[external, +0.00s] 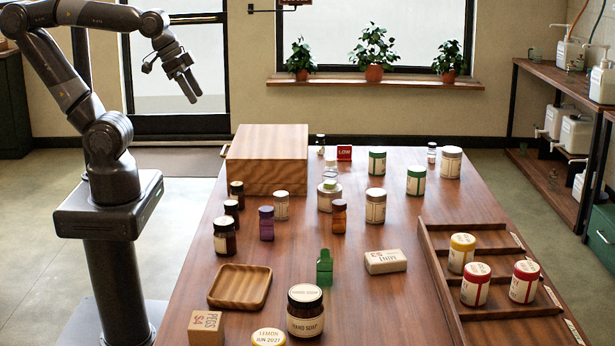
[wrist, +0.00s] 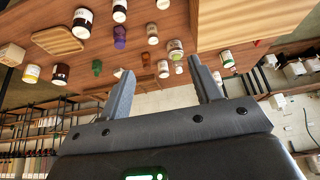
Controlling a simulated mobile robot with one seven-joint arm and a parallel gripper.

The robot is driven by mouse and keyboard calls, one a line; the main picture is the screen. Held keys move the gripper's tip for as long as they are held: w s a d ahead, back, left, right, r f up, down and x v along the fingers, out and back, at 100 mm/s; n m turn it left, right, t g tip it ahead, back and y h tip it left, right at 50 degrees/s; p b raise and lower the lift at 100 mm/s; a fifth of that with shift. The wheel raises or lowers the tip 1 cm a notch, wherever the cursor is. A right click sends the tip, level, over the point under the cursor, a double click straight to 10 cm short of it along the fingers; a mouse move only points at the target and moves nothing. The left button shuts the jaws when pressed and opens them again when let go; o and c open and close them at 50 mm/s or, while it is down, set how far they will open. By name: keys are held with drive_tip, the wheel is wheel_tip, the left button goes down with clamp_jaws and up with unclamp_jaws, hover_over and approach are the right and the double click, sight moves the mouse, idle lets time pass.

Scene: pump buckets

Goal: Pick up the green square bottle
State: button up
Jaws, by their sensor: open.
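The green square bottle (external: 325,268) stands upright near the front middle of the table, between a dark hand soap jar and a pale box. In the wrist view, a small green bottle (wrist: 97,67) shows at upper left, beyond my fingers; it looks like the same one. My gripper (external: 190,88) is high above the floor left of the table, far from the bottle and pointing down to the right. In the wrist view, my gripper (wrist: 160,82) has its two fingers wide apart with nothing between them.
Close to the bottle are the hand soap jar (external: 305,312), the MINT box (external: 386,262) and a wooden tray (external: 240,286). A large wooden box (external: 268,160) stands at the table's back left. A divided rack (external: 432,270) with several jars is at right.

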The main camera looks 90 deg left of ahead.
drive_tip(key=w+d, duration=0.5)
drive_tip(key=w, duration=0.7)
drive_tip(key=g, duration=0.1)
approach(320, 258)
drive_tip(key=w, duration=0.2)
drive_tip(key=shift+m, duration=0.4)
drive_tip(key=x, duration=0.4)
drive_tip(key=s+x, duration=0.1)
drive_tip(key=x, duration=0.1)
drive_tip(key=shift+a+f, duration=0.1)
drive_tip(key=shift+f, duration=0.05)
drive_tip(key=shift+s+d+x, duration=0.15)
drive_tip(key=shift+s+x, duration=0.05)
drive_tip(key=shift+x, duration=1.3)
drive_tip(key=shift+s+d+x, duration=0.1)
drive_tip(key=shift+s+x, duration=0.05)
drive_tip(key=shift+x, duration=1.4)
drive_tip(key=shift+f, duration=0.15)
drive_tip(key=c, duration=1.1)
